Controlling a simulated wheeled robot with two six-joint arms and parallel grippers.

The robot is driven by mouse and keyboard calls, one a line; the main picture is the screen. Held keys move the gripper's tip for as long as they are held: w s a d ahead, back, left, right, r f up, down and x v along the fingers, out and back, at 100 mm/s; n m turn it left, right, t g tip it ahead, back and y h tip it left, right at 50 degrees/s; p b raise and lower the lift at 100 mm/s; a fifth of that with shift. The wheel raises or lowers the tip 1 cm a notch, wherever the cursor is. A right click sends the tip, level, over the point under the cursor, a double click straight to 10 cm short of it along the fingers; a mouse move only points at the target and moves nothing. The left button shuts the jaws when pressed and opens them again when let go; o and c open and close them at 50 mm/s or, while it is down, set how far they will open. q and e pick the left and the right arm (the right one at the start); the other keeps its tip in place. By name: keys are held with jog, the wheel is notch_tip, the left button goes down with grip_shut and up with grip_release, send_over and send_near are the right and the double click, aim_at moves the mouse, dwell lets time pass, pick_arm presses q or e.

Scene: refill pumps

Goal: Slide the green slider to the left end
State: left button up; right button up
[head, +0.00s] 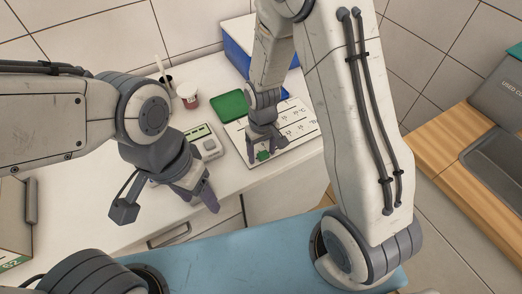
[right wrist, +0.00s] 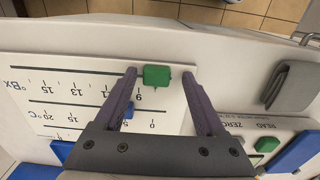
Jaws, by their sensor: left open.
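The green slider (head: 264,155) sits near the front left of a white board (head: 300,130) printed with scales. In the right wrist view the green slider (right wrist: 156,76) lies between the fingertips of my right gripper (right wrist: 160,80), closer to the left finger, with a gap on the right. My right gripper (head: 265,158) is open over the board. The scale print appears upside down in the wrist view, marked °Bx and °C. My left gripper (head: 203,196) is open and empty, near the counter's front edge.
A green tray (head: 229,105) and a grey device (head: 205,145) stand left of the board. A red-and-white cup (head: 188,96) and a blue box (head: 236,57) are behind. In the wrist view a grey cloth-like piece (right wrist: 291,86) lies to the right.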

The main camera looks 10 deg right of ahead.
aim_at(262, 155)
notch_tip(262, 155, up, 10)
jog(key=shift+r+b, duration=0.2)
jog(key=shift+b, duration=0.15)
jog(key=shift+a, duration=0.1)
dwell(0.4)
